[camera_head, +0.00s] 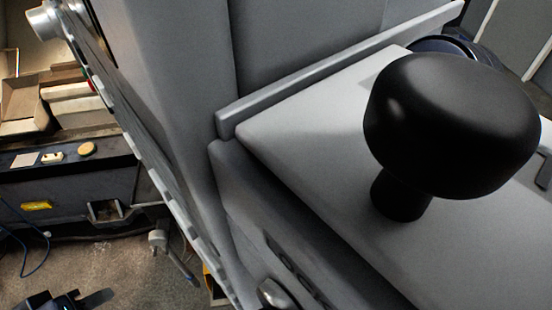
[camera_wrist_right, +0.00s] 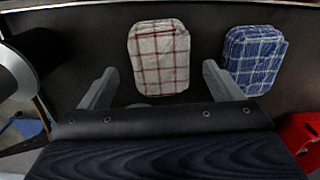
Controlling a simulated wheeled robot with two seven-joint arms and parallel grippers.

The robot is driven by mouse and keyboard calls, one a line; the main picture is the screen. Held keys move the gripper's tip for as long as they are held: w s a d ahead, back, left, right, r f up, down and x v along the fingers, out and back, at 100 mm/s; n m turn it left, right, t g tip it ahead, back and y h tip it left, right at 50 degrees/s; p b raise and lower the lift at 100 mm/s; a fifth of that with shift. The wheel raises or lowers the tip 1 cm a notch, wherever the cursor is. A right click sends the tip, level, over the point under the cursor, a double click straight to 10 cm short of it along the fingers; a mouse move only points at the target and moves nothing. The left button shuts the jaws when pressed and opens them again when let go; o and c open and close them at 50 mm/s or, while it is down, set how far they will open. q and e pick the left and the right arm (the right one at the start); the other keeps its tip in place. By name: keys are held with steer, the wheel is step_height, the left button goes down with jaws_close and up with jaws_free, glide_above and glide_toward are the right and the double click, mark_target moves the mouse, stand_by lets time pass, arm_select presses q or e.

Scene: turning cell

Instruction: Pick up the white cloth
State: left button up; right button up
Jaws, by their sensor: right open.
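The white cloth (camera_wrist_right: 158,45), a folded pad with red check lines, lies on a dark surface in the right wrist view. My right gripper (camera_wrist_right: 159,68) is open and empty. In the picture its two grey fingers stand to either side of the cloth's lower half; I cannot tell the height gap. The cloth is not visible in the head view. My left gripper (camera_head: 72,300) seems to be the dark shape at the bottom left edge of the head view, cut off, and its jaws are unclear.
A blue-and-white checked cloth (camera_wrist_right: 255,60) lies right of the white one, near the right finger. A red object (camera_wrist_right: 299,140) is at the lower right. In the head view, a black knob (camera_head: 452,125) on a pale grey surface (camera_head: 300,140) blocks much of the view.

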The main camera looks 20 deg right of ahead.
steer(key=shift+f, duration=0.95)
steer(key=shift+c, duration=0.2)
steer(key=c, duration=1)
steer(key=shift+r, duration=0.2)
step_height(320, 180, up, 18)
steer(key=shift+f+p, duration=0.1)
steer(key=shift+p, duration=0.25)
steer(key=o, duration=0.3)
steer(key=shift+c, duration=1.2)
